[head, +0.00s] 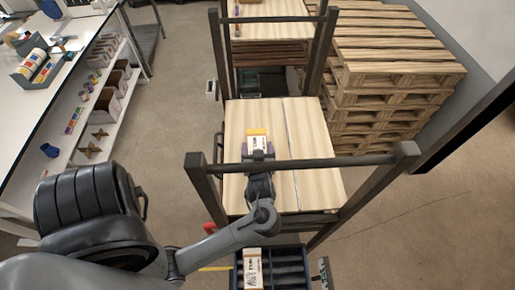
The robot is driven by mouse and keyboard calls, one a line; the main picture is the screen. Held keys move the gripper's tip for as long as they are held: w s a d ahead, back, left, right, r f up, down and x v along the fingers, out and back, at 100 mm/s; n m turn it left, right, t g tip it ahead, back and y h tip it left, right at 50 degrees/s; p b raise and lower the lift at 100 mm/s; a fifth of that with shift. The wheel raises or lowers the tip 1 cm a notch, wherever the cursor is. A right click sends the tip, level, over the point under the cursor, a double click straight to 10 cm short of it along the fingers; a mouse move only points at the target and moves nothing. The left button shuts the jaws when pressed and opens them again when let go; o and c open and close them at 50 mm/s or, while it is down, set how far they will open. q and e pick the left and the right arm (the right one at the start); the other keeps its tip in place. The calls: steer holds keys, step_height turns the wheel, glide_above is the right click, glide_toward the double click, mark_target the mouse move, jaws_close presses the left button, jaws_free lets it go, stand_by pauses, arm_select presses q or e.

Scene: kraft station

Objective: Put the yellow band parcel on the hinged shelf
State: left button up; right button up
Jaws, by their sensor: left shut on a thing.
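The yellow band parcel (257,142) is a small white box with a yellow band along its far edge and dark print. My left gripper (258,155) reaches in over the front bar of a dark metal frame and is shut on the parcel's near end. The hinged shelf (315,135) looks to be the pale wooden surface in this frame, with a seam running front to back. The parcel is over its left part; I cannot tell whether it touches the wood. My right gripper is not in view.
The frame's front bar (340,162) and posts stand around the shelf. A dark divided crate (290,269) with another white parcel (252,268) is in front. Stacked pallets (395,75) stand behind right, a white workbench (75,75) at left. The shelf's right part is clear.

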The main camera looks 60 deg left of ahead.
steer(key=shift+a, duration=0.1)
arm_select(q)
steer(key=o, duration=1.2)
steer(key=shift+f, duration=0.15)
